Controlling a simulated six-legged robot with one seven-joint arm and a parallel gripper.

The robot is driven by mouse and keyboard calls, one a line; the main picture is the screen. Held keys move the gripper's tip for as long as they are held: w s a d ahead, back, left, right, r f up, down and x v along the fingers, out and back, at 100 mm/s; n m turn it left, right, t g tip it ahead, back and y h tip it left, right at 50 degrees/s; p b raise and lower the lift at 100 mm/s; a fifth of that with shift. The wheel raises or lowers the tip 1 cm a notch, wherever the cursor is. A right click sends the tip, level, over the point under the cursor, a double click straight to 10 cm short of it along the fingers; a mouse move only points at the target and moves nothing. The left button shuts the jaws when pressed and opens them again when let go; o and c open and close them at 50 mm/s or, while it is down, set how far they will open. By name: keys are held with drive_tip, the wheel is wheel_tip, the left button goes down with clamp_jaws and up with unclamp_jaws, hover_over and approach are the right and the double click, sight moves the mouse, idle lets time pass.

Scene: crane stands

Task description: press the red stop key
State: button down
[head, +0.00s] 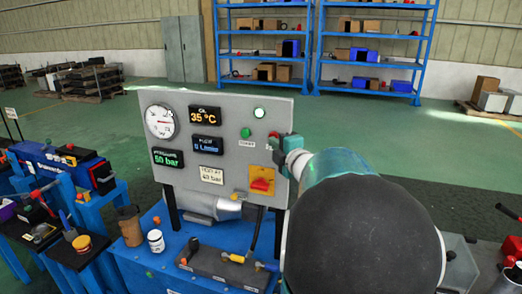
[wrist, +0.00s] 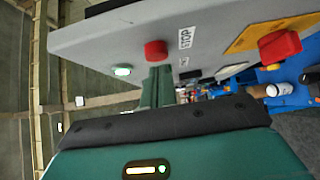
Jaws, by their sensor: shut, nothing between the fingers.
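The red stop key (wrist: 155,51) stands out from the grey panel (wrist: 100,35), with a STOP label (wrist: 186,38) beside it. In the head view the key (head: 273,135) shows only in part, at the panel's right side beside my gripper (head: 284,145). My gripper is shut and empty. In the wrist view its green fingers (wrist: 157,80) reach up to the key, their tips very close to it; I cannot tell whether they touch it.
A green key (head: 245,132) and a lit lamp (head: 259,112) are near the stop key. A red switch on a yellow plate (head: 262,184) sits below. Gauges and displays (head: 205,116) fill the panel's left. The panel stands over a blue table (head: 140,262).

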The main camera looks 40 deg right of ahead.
drive_tip(key=shift+w+d, duration=0.2)
drive_tip(key=shift+d, duration=0.15)
drive_tip(key=shift+w+d+r, duration=0.1)
drive_tip(key=shift+w+d, duration=0.1)
drive_tip(key=shift+d, duration=0.25)
drive_tip(key=shift+w+d+r, duration=0.1)
drive_tip(key=shift+w+d, duration=0.05)
drive_tip(key=shift+d, duration=0.25)
drive_tip(key=shift+w+d+f, duration=0.1)
